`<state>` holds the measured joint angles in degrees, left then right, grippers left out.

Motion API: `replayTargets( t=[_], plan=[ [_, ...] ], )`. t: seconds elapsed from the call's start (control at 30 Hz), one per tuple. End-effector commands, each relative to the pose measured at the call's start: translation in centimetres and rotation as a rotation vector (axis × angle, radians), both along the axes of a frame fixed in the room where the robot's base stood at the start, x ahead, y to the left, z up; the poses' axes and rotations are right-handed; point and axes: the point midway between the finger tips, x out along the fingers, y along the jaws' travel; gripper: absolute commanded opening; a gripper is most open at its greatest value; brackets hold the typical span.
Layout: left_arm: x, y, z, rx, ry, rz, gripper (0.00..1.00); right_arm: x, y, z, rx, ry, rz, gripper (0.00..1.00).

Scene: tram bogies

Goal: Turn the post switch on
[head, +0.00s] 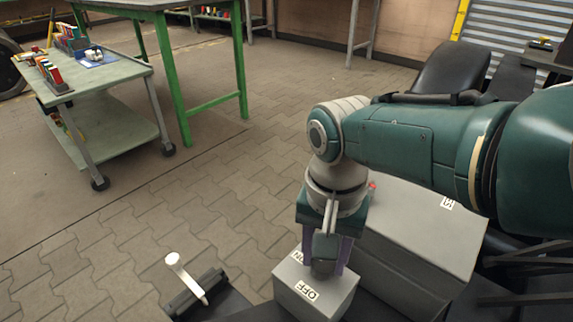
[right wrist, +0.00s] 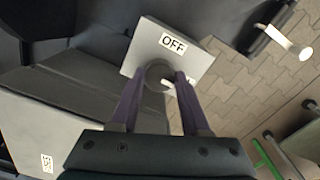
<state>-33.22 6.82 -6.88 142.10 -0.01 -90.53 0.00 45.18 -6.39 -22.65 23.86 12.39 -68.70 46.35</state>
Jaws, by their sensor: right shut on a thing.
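The post switch is a light grey box (head: 318,296) low in the middle of the head view, with an OFF label on its near side and an ON label partly hidden behind my gripper. It also shows in the right wrist view (right wrist: 146,49), with a round dark knob (right wrist: 158,76) on its face. My right gripper (head: 327,268) points down at the box. Its two purple fingers, also in the right wrist view (right wrist: 157,88), are shut on the knob, one on each side. Which label the knob points to cannot be told. My left gripper is not in view.
A larger grey box (head: 412,240) stands right beside the switch. A lever with a white knob (head: 174,260) is to its left. A green trolley (head: 120,125) with parts and a green-legged table (head: 187,75) stand farther back. The paved floor between is clear.

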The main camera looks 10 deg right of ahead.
Motion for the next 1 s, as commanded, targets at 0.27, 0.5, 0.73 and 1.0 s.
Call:
replayTargets(
  t=[0.27,0.5,0.73,1.0],
  plan=[
    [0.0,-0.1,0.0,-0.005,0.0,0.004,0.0,0.1,0.0,0.1,0.002,-0.001,-0.004,0.53],
    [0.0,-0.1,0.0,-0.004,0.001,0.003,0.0,0.0,0.0,0.0,0.001,-0.001,-0.002,0.76],
    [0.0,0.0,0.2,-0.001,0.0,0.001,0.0,0.0,0.0,0.2,0.001,-0.001,-0.001,0.76],
    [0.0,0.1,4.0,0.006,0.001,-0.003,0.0,0.0,0.0,4.3,0.003,-0.001,-0.002,0.76]
  ],
)
